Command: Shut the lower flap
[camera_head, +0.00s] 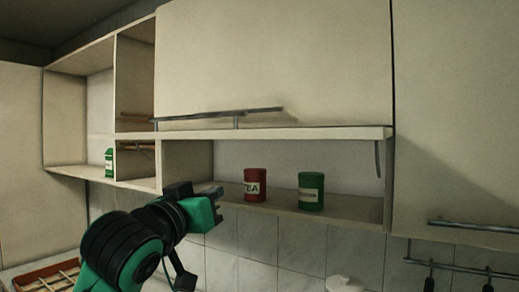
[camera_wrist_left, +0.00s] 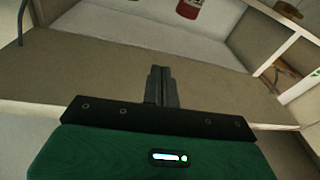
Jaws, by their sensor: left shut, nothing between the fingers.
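The lower flap (camera_head: 290,133) is a cream board, raised open and seen almost edge-on above the open compartment. Its bar handle (camera_head: 262,110) stands on its upper side. The flap's underside (camera_wrist_left: 220,90) fills the middle of the left wrist view, which seems upside down. My left gripper (camera_head: 215,192) is below the raised flap, in front of the compartment's left part. Its fingers (camera_wrist_left: 162,85) are shut and empty, and I see no clear contact with the flap. My right gripper is in neither view.
A red tin (camera_head: 255,185) and a green tin (camera_head: 311,191) stand on the shelf inside the compartment, right of my gripper. A dark stay (camera_head: 378,157) hangs at the flap's right end.

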